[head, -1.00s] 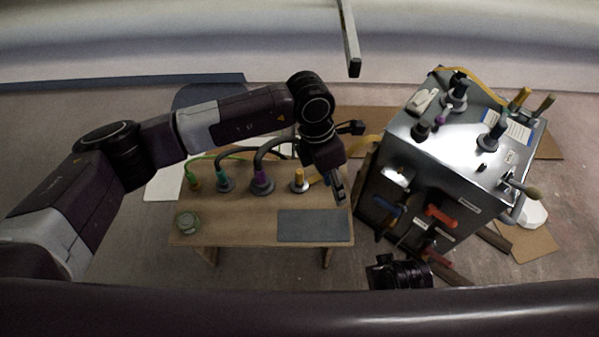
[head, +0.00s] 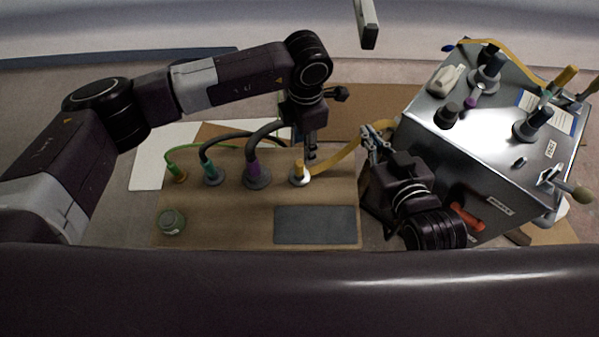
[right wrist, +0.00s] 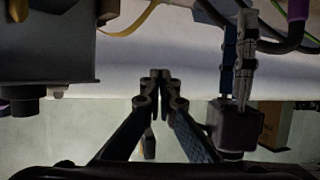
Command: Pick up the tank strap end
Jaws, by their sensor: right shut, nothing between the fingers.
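A yellow strap (head: 345,155) runs from a yellow-topped post on a round pale base (head: 299,179) on the bench towards the metal tank (head: 436,140). A yellow strap also shows at the top of the right wrist view (right wrist: 137,21). Which end is the tank strap end is unclear. My right gripper (head: 367,133) is near the strap, left of the tank; its fingertips meet, empty, in the right wrist view (right wrist: 160,76). My left gripper (head: 311,154) points down just above and beside the yellow post. Whether it is open or touching anything is unclear.
A grey mat (head: 315,225) and a round green tin (head: 171,222) lie in front. Another yellow strap (head: 515,62), fittings and tools crowd the tank top.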

